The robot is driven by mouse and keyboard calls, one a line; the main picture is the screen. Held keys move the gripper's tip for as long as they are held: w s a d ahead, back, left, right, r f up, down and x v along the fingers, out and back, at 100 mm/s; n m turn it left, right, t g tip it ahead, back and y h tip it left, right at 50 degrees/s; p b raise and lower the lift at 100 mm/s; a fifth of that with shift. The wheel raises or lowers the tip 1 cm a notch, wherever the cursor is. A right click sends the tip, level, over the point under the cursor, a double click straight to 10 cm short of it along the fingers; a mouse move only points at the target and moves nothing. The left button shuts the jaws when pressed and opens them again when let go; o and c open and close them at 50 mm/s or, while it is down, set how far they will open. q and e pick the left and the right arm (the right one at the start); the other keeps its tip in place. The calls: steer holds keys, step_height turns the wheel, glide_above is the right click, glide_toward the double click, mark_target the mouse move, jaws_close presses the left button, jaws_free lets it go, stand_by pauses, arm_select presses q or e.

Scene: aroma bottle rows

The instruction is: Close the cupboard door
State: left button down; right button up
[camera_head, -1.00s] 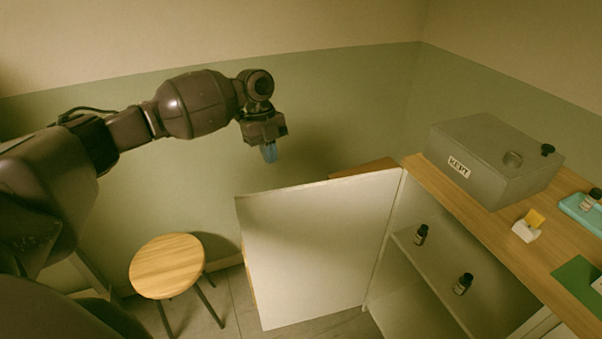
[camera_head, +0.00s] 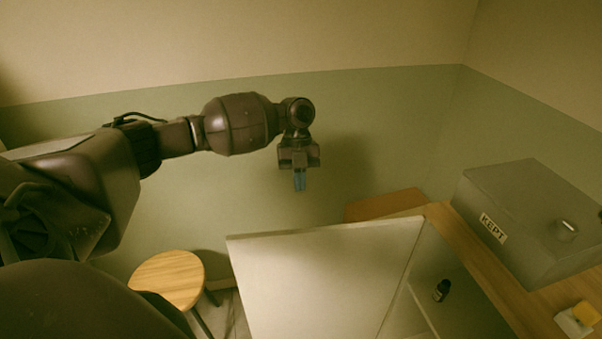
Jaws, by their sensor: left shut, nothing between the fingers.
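The cupboard door (camera_head: 325,275) is a pale panel that stands open, swung out to the left of the cupboard. Its hinge side meets the cupboard's front edge near the wooden top (camera_head: 470,255). The open cupboard (camera_head: 455,305) shows a shelf with a small dark bottle (camera_head: 442,290) on it. My left gripper (camera_head: 300,186) hangs fingers down, above and beyond the door's top edge, apart from it. Its bluish fingertips are shut and hold nothing. The lower part of the door is cut off by the frame. My right gripper is not in view.
A round wooden stool (camera_head: 168,279) stands left of the door. A grey box labelled KEPT (camera_head: 540,215) and a white holder with a yellow piece (camera_head: 578,318) sit on the wooden top. A brown wooden surface (camera_head: 385,204) shows behind the door. Open room lies against the green wall.

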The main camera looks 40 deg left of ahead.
arm_select(q)
steer(key=s+d+f+p, duration=0.1)
steer(key=s+d+f, duration=0.3)
steer(key=f, duration=0.1)
steer(key=shift+s+d+f, duration=0.15)
steer(key=shift+f, duration=0.05)
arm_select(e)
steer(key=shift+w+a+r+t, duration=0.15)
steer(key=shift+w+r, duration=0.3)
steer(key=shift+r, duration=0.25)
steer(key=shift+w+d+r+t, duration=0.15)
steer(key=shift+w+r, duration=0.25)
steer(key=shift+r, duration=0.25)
